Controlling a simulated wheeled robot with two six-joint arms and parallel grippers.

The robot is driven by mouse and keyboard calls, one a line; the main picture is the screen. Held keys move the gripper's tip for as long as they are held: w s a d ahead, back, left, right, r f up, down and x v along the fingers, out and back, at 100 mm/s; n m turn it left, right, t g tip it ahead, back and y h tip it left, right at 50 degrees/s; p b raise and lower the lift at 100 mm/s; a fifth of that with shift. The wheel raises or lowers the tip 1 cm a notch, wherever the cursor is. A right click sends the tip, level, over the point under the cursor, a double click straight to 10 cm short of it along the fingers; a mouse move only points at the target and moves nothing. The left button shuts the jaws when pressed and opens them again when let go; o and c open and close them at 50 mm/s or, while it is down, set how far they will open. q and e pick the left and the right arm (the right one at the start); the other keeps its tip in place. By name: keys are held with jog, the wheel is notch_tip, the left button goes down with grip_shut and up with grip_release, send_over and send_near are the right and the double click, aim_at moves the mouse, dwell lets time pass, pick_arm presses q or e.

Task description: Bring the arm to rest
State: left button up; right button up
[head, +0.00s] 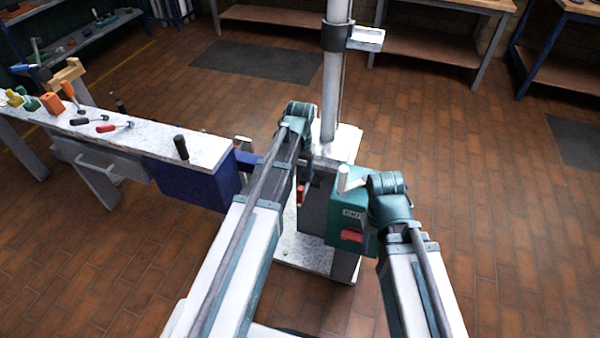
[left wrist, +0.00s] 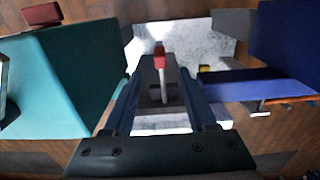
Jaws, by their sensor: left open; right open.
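My left arm (head: 235,255) reaches in from the bottom of the head view, its wrist joint (head: 299,115) close to the lower mast. My left gripper (left wrist: 160,72) is open in the left wrist view. A thin pale rod with a red top (left wrist: 160,57) appears between its fingers, and I see no grip on it. My right arm (head: 415,285) reaches up from the bottom right, its wrist joint (head: 388,190) beside a teal box (head: 340,215). My right gripper is hidden. The pale upright mast (head: 336,90) carries a dark collar (head: 335,37) with a small side plate (head: 366,39).
The teal box, with a red part, sits on a grey stand (head: 313,210) over a pale base plate (head: 295,257). A speckled bench (head: 150,140) with tools and a blue bin (head: 200,185) stands left. Brick floor (head: 510,230) is clear at right. Shelving stands behind.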

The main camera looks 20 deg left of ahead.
pick_arm(q)
notch_tip(320, 180, up, 2)
jog(key=shift+p, duration=0.5)
pick_arm(e)
jog(key=shift+r, duration=0.95)
